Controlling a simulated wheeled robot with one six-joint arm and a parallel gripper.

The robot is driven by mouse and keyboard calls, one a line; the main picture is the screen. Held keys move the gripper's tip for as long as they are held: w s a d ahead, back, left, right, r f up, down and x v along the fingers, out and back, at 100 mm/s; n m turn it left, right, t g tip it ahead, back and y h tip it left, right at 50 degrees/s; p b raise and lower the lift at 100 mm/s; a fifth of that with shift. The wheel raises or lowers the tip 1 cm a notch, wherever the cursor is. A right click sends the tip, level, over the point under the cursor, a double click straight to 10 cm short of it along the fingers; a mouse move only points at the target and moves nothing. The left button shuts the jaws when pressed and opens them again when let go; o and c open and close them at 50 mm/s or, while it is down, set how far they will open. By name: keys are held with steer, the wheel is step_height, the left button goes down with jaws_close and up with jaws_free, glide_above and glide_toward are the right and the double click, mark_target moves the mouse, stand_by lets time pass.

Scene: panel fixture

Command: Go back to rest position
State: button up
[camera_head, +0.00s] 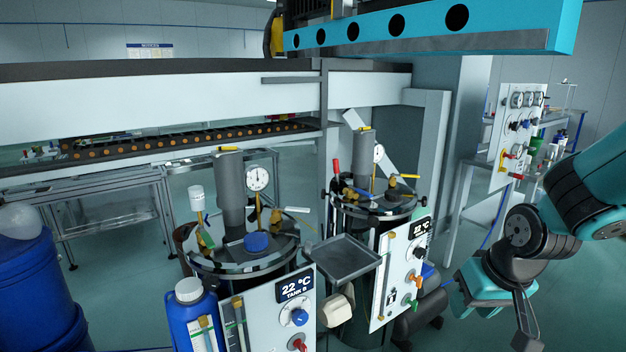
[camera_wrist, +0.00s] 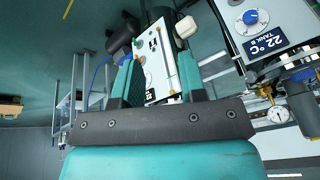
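My gripper (camera_head: 497,312) hangs at the lower right of the head view, to the right of the tank panels and apart from them. In the wrist view my gripper (camera_wrist: 158,66) shows two teal fingers spread apart with nothing held between them. Beyond the fingers is a white control panel (camera_wrist: 152,62). The Tank B panel (camera_head: 260,318), reading 22 °C, stands at the bottom centre with a blue knob and a red knob. A second white panel (camera_head: 390,290) with orange and green valves is to its right, nearer my gripper.
Two metal-lidded tanks carry gauges and pipes; a grey tray (camera_head: 343,258) sits between them. A blue jug (camera_head: 190,318) and blue barrel (camera_head: 38,290) are at left. A gauge panel (camera_head: 514,130) stands on the right bench. A teal beam (camera_head: 430,30) crosses overhead.

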steer(key=s+d+r+h, duration=0.15)
steer(key=s+d, duration=0.25)
steer(key=s, duration=0.4)
steer(key=s+a+r+n+g+y+p, duration=0.1)
steer(key=s+a+r+n+y+p, duration=0.1)
steer(key=s+a+r, duration=0.3)
steer(key=s+a+r+n+g+y+p, duration=0.2)
steer(key=s+a+r+n+p, duration=0.2)
steer(key=a+r, duration=0.5)
steer(key=shift+s+a+r+n, duration=0.35)
steer(key=shift+s+a, duration=0.1)
steer(key=shift+s, duration=0.35)
